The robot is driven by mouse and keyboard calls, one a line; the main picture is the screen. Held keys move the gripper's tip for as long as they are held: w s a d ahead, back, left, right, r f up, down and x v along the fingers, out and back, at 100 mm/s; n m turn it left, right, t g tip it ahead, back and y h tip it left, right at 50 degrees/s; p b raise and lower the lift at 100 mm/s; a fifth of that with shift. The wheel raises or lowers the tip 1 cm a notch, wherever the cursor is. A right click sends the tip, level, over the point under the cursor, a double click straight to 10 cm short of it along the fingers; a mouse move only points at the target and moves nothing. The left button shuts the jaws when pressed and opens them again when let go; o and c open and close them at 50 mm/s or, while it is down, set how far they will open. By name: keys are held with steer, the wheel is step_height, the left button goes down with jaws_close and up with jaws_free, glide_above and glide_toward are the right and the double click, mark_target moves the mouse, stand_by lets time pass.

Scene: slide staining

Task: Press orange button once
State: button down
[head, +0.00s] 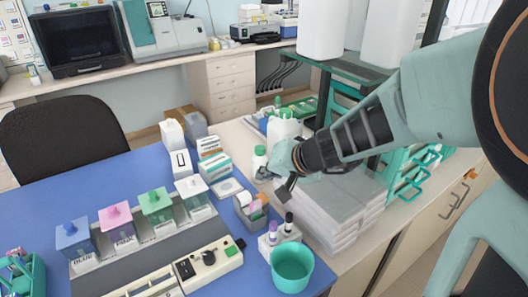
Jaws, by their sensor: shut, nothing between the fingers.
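A cream control box (208,262) lies on the blue table at the lower middle in the head view. It carries a black switch, a black knob (208,257) and a green button (231,250). I cannot make out an orange button clearly on it. My gripper (274,182) is shut and empty. It is above and to the right of the box, near the small white bottle and the stacked paper, apart from the box.
Staining jars with blue (72,228), pink (115,214), green (155,194) and white lids stand left of the box. A teal cup (292,267) and a grey holder (246,215) stand to its right. A paper stack (325,212) lies below my arm.

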mark_target(264, 198)
steer(key=shift+f+b, duration=1.85)
steer(key=shift+f, duration=0.4)
steer(key=shift+f+b, duration=0.4)
steer(key=shift+b, duration=0.35)
